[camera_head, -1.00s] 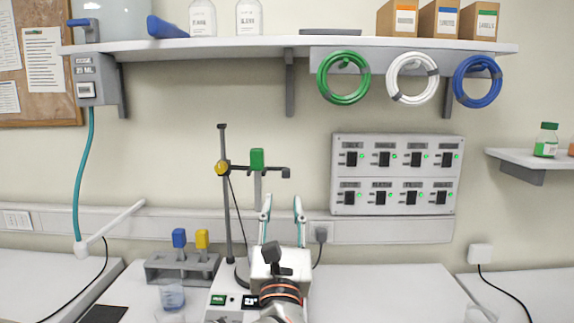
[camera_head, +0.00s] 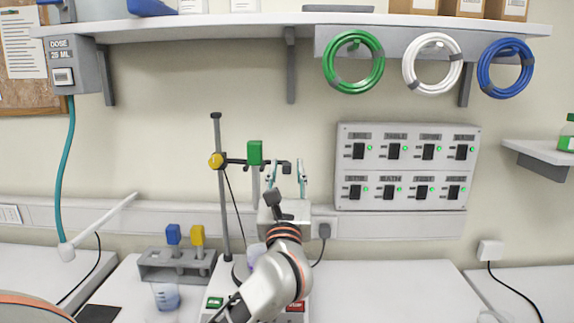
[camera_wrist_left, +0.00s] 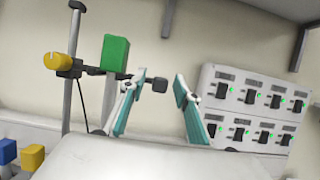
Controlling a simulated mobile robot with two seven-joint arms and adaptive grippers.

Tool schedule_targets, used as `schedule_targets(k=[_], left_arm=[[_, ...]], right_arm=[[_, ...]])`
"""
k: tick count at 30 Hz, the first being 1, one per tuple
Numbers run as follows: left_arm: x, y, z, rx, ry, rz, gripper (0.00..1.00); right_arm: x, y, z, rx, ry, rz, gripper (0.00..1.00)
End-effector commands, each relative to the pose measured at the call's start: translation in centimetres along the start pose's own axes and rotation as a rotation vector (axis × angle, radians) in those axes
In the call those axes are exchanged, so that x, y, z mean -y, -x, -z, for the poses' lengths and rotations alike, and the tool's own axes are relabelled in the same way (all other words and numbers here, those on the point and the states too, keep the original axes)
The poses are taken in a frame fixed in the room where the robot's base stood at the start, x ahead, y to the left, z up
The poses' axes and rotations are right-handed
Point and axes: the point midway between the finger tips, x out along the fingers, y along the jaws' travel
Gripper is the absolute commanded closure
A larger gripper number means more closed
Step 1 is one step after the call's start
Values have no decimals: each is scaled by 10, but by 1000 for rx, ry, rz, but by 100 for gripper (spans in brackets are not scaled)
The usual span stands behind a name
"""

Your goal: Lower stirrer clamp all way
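The stirrer stand has a grey upright rod (camera_head: 221,185) with a yellow knob (camera_head: 216,160) at the clamp. A dark clamp arm (camera_head: 238,161) runs right from the knob and carries a green block (camera_head: 254,153) above a grey shaft. In the left wrist view the yellow knob (camera_wrist_left: 52,61) and green block (camera_wrist_left: 116,54) show at left. My left gripper (camera_head: 286,180) is open, its teal fingers pointing up, just right of the green block. The stirrer base is partly hidden by my left arm. My right gripper is not in view.
A rack (camera_head: 178,265) with blue and yellow-topped items and a beaker (camera_head: 166,296) stand left of the stirrer. A switch panel (camera_head: 405,166) is on the wall to the right. A shelf (camera_head: 200,47) with coiled tubes hangs above. The right bench (camera_head: 390,285) is clear.

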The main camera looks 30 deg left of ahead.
Motion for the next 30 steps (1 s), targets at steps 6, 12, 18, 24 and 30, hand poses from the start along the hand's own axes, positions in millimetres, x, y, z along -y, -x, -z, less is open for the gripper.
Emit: schedule_targets(k=[6, 12, 18, 24, 30], left_arm=[[0, -10, 0, 1, 0, 0, 68], [0, -10, 0, 1, 0, 0, 68], [0, -10, 0, 0, 0, 0, 100], [0, -7, 7, 0, 0, 0, 100], [0, 6, 40, -2, 0, 0, 100]], right_arm=[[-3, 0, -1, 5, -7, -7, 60], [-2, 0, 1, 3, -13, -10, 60], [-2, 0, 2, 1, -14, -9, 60], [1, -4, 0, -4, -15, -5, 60], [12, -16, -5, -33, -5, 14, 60]])
